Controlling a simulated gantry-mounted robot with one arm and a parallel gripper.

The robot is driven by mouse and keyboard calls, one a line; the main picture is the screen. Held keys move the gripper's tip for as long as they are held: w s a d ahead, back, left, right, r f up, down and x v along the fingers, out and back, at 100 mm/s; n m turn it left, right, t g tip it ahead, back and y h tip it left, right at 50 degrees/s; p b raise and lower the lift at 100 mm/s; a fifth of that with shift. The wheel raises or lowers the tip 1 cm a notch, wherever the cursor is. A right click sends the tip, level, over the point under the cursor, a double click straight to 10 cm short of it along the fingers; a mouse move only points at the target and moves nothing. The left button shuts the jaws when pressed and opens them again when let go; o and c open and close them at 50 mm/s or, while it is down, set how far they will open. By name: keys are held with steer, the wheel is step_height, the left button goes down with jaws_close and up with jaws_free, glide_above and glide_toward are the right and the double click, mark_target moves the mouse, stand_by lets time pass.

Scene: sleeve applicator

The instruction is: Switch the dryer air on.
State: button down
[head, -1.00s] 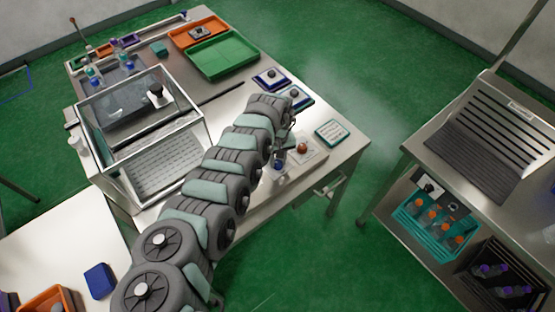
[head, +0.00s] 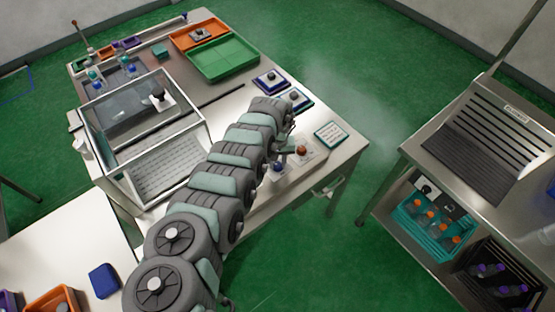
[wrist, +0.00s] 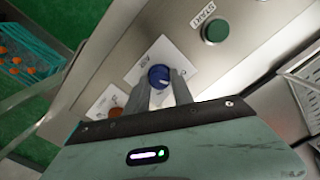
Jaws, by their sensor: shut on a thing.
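The blue air knob (wrist: 158,76) sits on a white plate marked AIR on a steel panel in the wrist view. My gripper (wrist: 162,86) is shut on this knob, with one grey finger on each side of it. The knob's turned position cannot be read clearly. In the head view the blue knob (head: 278,168) shows at the front edge of the steel bench, just below the end of my arm. My fingers are mostly hidden there by my arm.
An orange-red knob (wrist: 116,112) on its own plate is close beside the blue one. A green START button (wrist: 214,31) is on the same panel. A clear-walled box (head: 150,140) stands left of my arm. A steel cart (head: 480,150) stands to the right across a floor gap.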

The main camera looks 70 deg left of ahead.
steer(key=m+p, duration=0.1)
steer(key=m, duration=0.2)
steer(key=shift+r, duration=0.15)
steer(key=m, duration=0.4)
steer(key=shift+p, duration=0.35)
steer(key=m, duration=0.4)
steer(key=shift+w, duration=0.1)
steer(key=shift+d+m, duration=0.1)
steer(key=shift+m, duration=2)
steer(key=c, duration=1.1)
jaws_free()
